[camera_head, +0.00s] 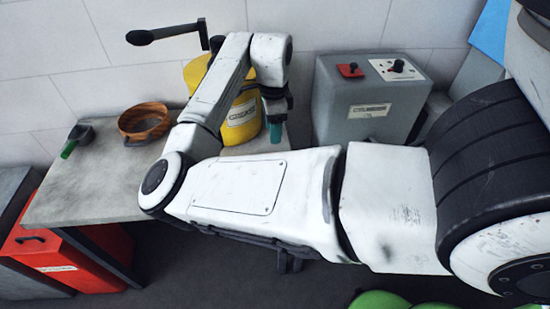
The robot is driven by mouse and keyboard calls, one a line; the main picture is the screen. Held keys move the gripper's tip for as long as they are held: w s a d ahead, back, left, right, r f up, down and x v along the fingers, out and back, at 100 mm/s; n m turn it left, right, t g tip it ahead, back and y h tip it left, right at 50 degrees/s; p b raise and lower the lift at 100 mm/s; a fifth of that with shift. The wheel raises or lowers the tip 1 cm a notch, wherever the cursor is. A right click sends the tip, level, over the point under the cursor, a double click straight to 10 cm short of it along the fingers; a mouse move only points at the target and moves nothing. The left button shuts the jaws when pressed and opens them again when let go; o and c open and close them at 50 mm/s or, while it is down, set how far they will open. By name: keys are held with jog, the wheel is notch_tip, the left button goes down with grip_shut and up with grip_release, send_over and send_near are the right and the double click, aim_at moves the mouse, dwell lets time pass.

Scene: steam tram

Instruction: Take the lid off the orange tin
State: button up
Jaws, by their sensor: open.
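I cannot pick out an orange tin or its lid for certain. A red-orange box (75,262) with a black handle and a white label stands low at the left, beneath the table. A yellow container (243,112) with a white label stands at the back, partly hidden by my arm. My gripper (276,132) points down in front of the yellow container's right side, with a teal part at its tip. It is open, and I see nothing held in it. My arm hides part of the table.
A grey table (90,180) holds a wooden bowl (145,120) and a dark scoop with a green handle (76,139). A black crank handle (165,33) juts out above. Green round shapes (380,300) show at the bottom.

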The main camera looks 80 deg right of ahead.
jog(key=f+p, duration=0.1)
jog(key=f, duration=0.8)
jog(key=shift+s, duration=0.2)
grip_shut()
